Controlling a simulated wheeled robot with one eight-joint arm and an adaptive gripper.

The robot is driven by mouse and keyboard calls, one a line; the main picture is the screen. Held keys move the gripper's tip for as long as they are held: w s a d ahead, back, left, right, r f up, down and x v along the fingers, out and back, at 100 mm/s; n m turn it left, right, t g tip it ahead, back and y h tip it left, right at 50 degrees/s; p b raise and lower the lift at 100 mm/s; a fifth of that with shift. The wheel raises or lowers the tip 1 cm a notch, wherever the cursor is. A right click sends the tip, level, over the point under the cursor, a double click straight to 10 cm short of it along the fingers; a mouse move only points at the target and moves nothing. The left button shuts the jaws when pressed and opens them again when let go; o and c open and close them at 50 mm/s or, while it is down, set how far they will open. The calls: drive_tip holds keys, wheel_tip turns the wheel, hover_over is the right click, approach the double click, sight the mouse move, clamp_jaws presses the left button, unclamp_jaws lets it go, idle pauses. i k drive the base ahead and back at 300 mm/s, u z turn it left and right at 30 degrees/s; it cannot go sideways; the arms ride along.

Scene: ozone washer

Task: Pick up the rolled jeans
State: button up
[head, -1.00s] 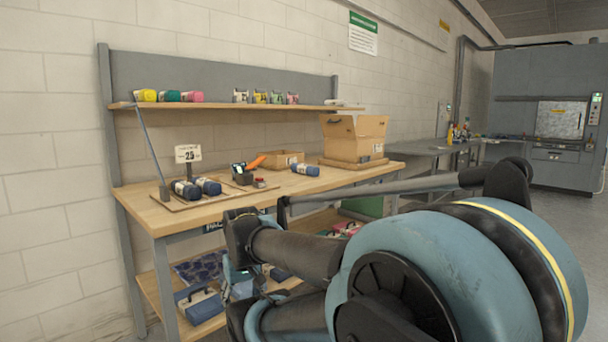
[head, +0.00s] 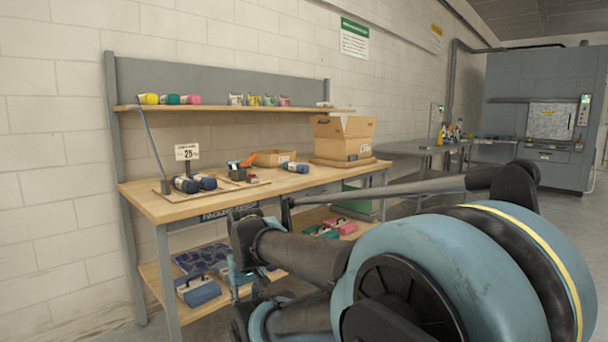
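Dark blue rolls that look like rolled jeans lie on the wooden workbench (head: 150,203). One roll (head: 296,168) lies alone right of the middle, in front of a small open box. Two more rolls, a left one (head: 185,185) and a right one (head: 205,182), lie side by side on a board at the left, below a small sign reading 25. My arm fills the lower right foreground, well apart from the rolls in the picture. I cannot make out my gripper or its fingers.
A cardboard box (head: 343,144) stands on the bench's right end. A shelf (head: 215,108) above holds coloured rolls and small packs. A lower shelf holds a blue case (head: 198,292) and bundles. A grey table (head: 415,149) and a large machine (head: 545,80) stand beyond.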

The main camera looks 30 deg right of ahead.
sight(302, 168)
drive_tip(key=k, duration=0.85)
drive_tip(key=z, duration=0.45)
drive_tip(key=i, duration=0.8)
drive_tip(key=z, duration=0.55)
drive_tip(key=i, duration=1.3)
drive_tip(key=u, duration=0.3)
